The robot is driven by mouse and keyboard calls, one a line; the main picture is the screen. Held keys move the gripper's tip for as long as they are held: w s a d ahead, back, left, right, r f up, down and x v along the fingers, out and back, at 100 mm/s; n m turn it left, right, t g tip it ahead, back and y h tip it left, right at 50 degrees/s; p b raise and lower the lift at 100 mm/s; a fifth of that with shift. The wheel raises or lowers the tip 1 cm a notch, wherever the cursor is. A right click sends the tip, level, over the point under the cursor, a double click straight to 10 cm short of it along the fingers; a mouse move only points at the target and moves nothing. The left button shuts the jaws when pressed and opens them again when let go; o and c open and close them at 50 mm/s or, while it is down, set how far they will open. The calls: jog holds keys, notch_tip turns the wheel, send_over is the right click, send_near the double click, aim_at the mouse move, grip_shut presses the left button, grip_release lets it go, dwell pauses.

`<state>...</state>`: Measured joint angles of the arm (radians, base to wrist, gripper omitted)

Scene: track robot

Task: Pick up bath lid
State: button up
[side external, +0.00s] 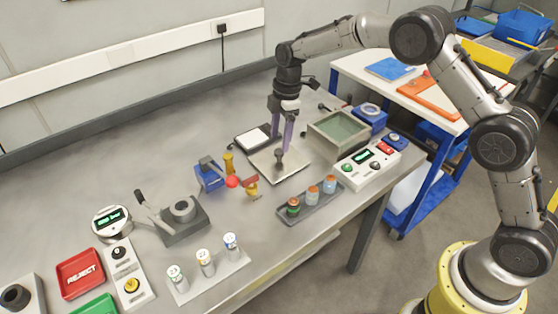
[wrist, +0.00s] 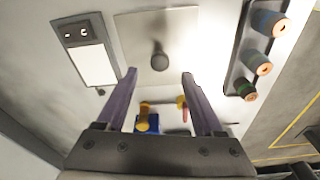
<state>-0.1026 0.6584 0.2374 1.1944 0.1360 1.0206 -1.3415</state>
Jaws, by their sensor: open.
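The bath lid (side external: 295,164) is a flat, pale square plate with a dark upright knob (side external: 279,160), lying flat on the bench in the side view. The lid also shows at the top of the wrist view (wrist: 132,38), with its knob (wrist: 159,58) near the plate's middle. The bath (side external: 339,133) is an uncovered grey box with greenish content, just right of the lid. My gripper (side external: 281,142) has its purple fingers pointing down over the lid. In the wrist view, my gripper (wrist: 159,75) is open and empty, with the knob ahead between its fingertips.
A control box (side external: 368,162) is to the right. A white-topped scale (side external: 252,138) is behind.

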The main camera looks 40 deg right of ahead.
aim_at(279, 151)
jog(key=shift+a+f, duration=0.15)
jog(key=shift+f, duration=2.7)
grip_shut()
